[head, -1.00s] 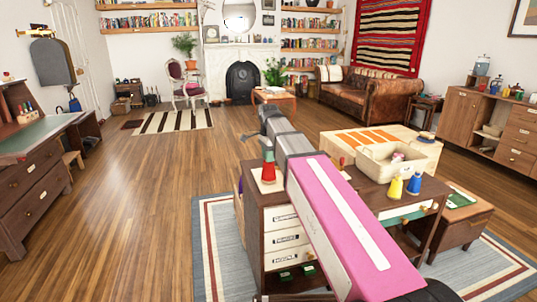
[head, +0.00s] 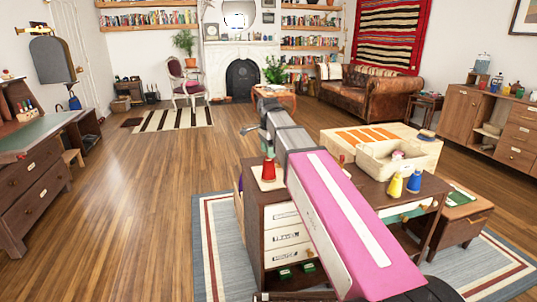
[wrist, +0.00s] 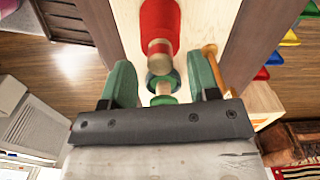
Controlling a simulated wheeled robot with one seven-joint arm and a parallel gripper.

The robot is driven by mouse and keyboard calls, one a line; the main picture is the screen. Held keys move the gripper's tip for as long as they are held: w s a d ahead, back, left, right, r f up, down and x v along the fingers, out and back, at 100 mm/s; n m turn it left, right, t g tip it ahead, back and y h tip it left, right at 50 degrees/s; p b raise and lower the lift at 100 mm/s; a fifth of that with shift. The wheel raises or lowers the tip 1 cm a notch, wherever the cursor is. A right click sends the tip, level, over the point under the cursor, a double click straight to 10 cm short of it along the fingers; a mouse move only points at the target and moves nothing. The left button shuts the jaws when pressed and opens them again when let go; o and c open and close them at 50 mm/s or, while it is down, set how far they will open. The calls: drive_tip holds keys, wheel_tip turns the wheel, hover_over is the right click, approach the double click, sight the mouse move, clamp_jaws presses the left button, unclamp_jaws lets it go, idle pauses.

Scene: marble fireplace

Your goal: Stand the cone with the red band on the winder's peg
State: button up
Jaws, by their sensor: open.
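A red cone (head: 268,170) stands on a pale board (head: 262,184) at the left end of the dark desk. In the wrist view the red cone (wrist: 160,28) shows at the top, with a tan end. My gripper (wrist: 160,72) is open, its green fingers apart on either side of a small green ring (wrist: 160,79) and tan tip below the red cone. Neither finger clearly touches them. A yellow cone (head: 394,185) and a blue cone (head: 413,182) stand on the desk's right part.
A pale open bin (head: 398,160) stands behind the yellow and blue cones. A tan rod (wrist: 213,68) lies close to the right finger in the wrist view. A leather sofa (head: 370,92) and side cabinet (head: 490,120) are farther back. The wooden floor (head: 150,200) left is clear.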

wheel_tip(320, 180, up, 9)
idle(0.4)
